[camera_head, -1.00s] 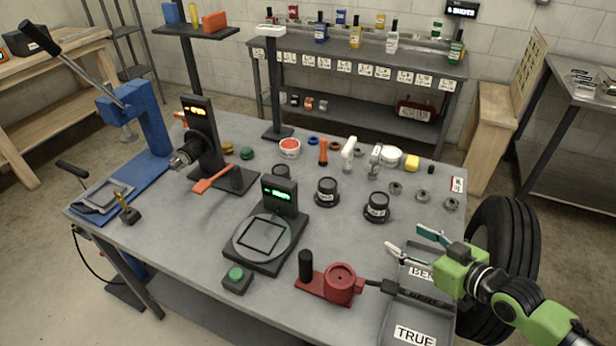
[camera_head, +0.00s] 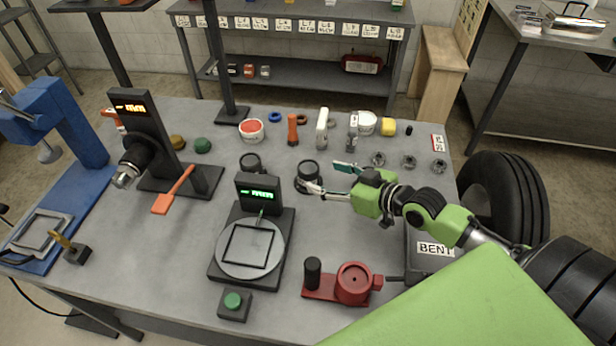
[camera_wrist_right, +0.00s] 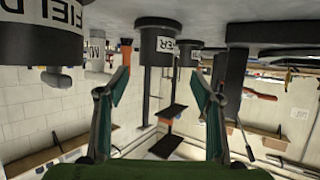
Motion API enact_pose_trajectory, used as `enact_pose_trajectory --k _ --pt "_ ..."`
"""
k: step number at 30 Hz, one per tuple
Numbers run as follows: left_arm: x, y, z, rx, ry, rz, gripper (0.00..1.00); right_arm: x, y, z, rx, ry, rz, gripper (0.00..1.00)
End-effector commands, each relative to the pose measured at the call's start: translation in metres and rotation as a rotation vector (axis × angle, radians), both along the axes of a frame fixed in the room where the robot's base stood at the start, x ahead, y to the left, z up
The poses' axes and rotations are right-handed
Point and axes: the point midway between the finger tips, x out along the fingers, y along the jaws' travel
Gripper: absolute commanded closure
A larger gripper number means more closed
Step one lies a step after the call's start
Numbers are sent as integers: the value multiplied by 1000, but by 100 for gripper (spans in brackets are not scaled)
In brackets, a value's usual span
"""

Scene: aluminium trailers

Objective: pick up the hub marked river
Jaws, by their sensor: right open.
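Three black hubs with white labels stand on the grey workbench (camera_head: 130,255). In the right wrist view, which shows the table upside down, a hub whose label ends in "ER" (camera_wrist_right: 158,28) lies ahead, between my fingers' lines. A nearer hub marked "FIELD" (camera_wrist_right: 42,40) is at the left, and another hub (camera_wrist_right: 189,52) is partly hidden behind. In the head view one hub (camera_head: 309,169) is beside my right gripper (camera_head: 321,176); its label is unreadable. Another hub (camera_head: 250,162) stands left; the third is hidden behind my gripper. My right gripper is open and empty. My left gripper is out of view.
A scale with a green display (camera_head: 258,190) stands in front of the hubs. A red fixture (camera_head: 352,284) and a tray marked BENT (camera_head: 435,248) are near the front edge. Small metal parts (camera_head: 409,162), bottles and tubs line the back right.

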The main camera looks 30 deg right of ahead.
Motion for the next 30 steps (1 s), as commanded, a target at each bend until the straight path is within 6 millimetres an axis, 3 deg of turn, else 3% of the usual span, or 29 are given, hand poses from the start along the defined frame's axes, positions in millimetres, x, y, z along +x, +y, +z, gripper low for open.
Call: enact_pose_trajectory --k 3,7,13,22,30 --pt "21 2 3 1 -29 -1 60 15 4 -5 3 -2 -3 40" --pt "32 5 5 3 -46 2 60 23 7 -9 1 -1 -1 40" --pt "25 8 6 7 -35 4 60 32 9 -12 2 0 -2 40" --pt "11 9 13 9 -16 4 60 67 15 -24 3 0 -2 40" --pt "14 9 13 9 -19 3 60 74 18 -30 0 1 0 40"
